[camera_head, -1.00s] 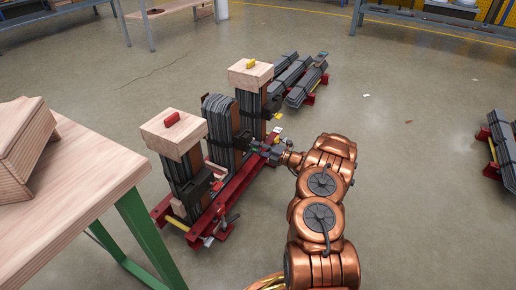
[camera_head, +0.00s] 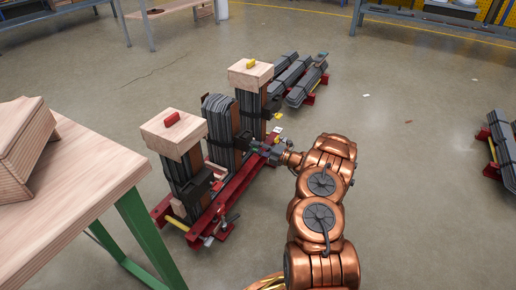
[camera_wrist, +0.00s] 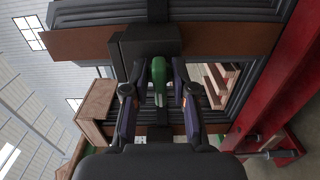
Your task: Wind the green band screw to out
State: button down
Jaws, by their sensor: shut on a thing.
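The green band screw (camera_wrist: 158,78) shows in the wrist view as a green handle sticking out of a dark block (camera_wrist: 148,44) on the core's band. My gripper (camera_wrist: 159,92) has a finger on each side of the green handle and is shut on it. In the head view my gripper (camera_head: 273,154) is at the right side of the core stack, low beside the red frame (camera_head: 236,190). The screw itself is mostly hidden there by the gripper.
The core's laminated legs (camera_head: 220,125) stand upright on the red frame. Wooden blocks (camera_head: 173,132) cap two of them, with a red piece (camera_head: 172,119) and a yellow piece (camera_head: 251,63) on top. A wooden table (camera_head: 75,190) stands at the left.

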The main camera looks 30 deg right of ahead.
jog(key=n+b, duration=0.1)
jog(key=n, duration=0.2)
jog(key=shift+f, duration=0.15)
jog(key=shift+n+b, duration=0.3)
jog(key=shift+n, duration=0.6)
jog(key=n+b, duration=0.2)
jog(key=n, duration=0.2)
jog(key=shift+n, duration=0.4)
